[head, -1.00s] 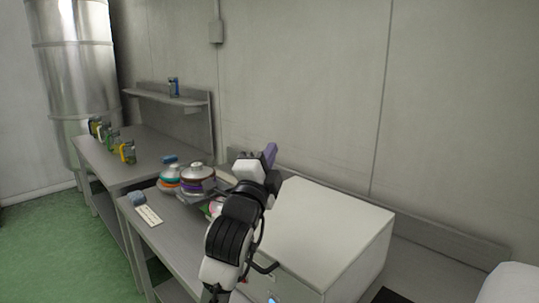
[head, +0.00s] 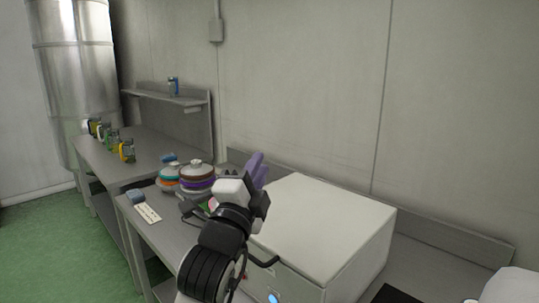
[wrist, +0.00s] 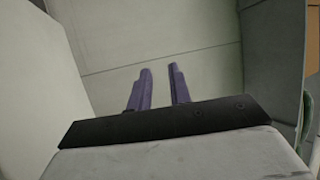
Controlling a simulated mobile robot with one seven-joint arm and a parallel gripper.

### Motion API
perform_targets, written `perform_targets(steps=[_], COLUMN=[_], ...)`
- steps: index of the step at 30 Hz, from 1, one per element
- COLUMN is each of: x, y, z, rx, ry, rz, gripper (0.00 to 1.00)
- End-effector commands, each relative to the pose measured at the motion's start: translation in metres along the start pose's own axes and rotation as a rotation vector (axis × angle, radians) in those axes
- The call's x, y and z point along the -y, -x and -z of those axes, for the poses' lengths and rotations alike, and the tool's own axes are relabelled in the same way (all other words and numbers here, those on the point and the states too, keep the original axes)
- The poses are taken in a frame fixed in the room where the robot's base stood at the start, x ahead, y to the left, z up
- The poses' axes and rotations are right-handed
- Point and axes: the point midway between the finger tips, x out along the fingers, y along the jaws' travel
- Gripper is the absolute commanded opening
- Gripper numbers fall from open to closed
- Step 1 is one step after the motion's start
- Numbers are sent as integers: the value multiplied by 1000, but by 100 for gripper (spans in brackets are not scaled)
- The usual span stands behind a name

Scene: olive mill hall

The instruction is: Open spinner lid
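The spinner appears to be the large white box (head: 325,222) on the bench, right of my arm. Its flat top lies level and looks closed. A small blue light and a red spot show on its front. My gripper (head: 259,160), with purple fingers, is raised beside the box's back left corner, and my arm hides part of the box's left side. In the wrist view the two fingers (wrist: 159,68) stand apart with nothing between them. Pale flat surfaces fill that view, and I cannot tell whether the fingers touch any of them.
Stacked round discs with metal tops (head: 197,178) stand on the bench left of my gripper. A white strip (head: 148,212) lies near the bench edge. Several jars (head: 127,150) stand on the farther table. A wall shelf (head: 170,97) holds one jar. The green floor at left is clear.

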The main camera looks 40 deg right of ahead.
Motion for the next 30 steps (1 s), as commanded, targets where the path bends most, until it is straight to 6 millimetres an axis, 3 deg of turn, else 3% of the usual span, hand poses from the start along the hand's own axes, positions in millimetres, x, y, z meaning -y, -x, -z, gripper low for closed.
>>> perform_targets(steps=[3,9,21,26,28,30], x=[-3,-1,0,0,1,14], y=[29,56,64,64,64,70], z=[-1,-1,0,0,-1,-16], rx=[2,1,0,0,2,35], ry=[-2,-1,0,0,0,16], rz=[2,1,-1,-1,2,46], gripper=[20,20,20,0,0,0])
